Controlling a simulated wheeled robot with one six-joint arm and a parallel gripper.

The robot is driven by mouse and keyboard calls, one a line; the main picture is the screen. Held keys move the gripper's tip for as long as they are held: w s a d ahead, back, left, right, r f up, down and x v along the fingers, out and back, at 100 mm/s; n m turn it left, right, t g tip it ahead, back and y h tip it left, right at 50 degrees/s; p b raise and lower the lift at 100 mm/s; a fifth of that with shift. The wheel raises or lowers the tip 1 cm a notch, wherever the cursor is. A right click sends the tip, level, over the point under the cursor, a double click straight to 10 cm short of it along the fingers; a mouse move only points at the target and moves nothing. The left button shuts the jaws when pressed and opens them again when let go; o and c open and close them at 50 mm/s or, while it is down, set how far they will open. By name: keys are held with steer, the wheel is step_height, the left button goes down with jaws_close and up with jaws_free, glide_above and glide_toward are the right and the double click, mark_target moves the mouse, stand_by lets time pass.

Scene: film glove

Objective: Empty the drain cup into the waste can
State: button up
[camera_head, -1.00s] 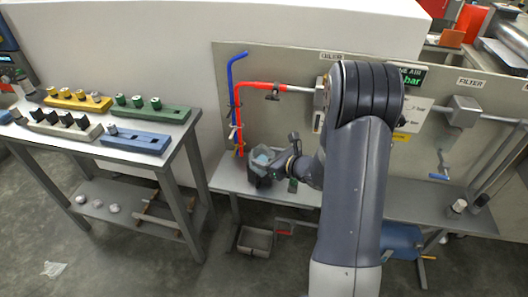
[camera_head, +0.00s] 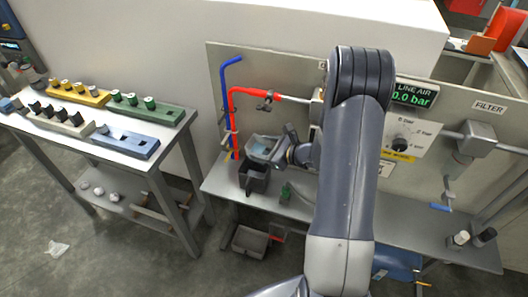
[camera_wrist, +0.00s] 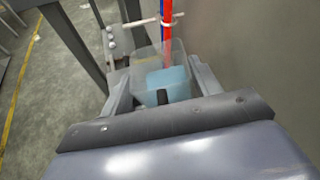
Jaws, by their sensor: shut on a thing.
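The drain cup (camera_head: 263,147) is a clear, box-like cup with light blue liquid in it. My gripper (camera_head: 279,150) is shut on it and holds it above a dark grey open can (camera_head: 253,181), probably the waste can, at the left end of the bench. The cup looks roughly upright. In the wrist view the cup (camera_wrist: 150,88) sits between the two fingers of my gripper (camera_wrist: 162,88), with the blue liquid low inside. The wrist view does not clearly show the can.
Blue and red pipes (camera_head: 233,110) rise close behind the cup. A small green item (camera_head: 286,192) lies on the bench (camera_head: 270,203) to the right. A grey bin (camera_head: 250,241) stands on the floor below. A side table with coloured racks (camera_head: 128,143) stands left.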

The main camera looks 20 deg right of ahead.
steer(key=n+t+h+b, duration=0.1)
steer(key=n+b, duration=0.1)
steer(key=b, duration=0.2)
steer(key=shift+a, duration=0.1)
steer(key=n+b, duration=0.1)
steer(key=b, duration=0.1)
steer(key=n+t+b, duration=0.1)
steer(key=b, duration=0.2)
steer(key=f+n+t+h+b, duration=0.1)
steer(key=n+b, duration=0.1)
steer(key=b, duration=0.1)
steer(key=shift+s+a, duration=0.35)
steer(key=f+n+t+b, duration=0.1)
steer(key=b, duration=0.5)
steer(key=n+b, duration=0.2)
steer(key=b, duration=0.4)
steer(key=s+a+f+n+t+b, duration=0.1)
steer(key=b, duration=0.5)
steer(key=shift+f+n+t, duration=0.3)
steer(key=shift+f, duration=0.05)
steer(key=n+b, duration=0.1)
steer(key=b, duration=0.2)
steer(key=shift+s+a+f+t, duration=0.15)
steer(key=shift+a+t, duration=0.05)
steer(key=shift+t, duration=0.1)
steer(key=shift+n, duration=0.3)
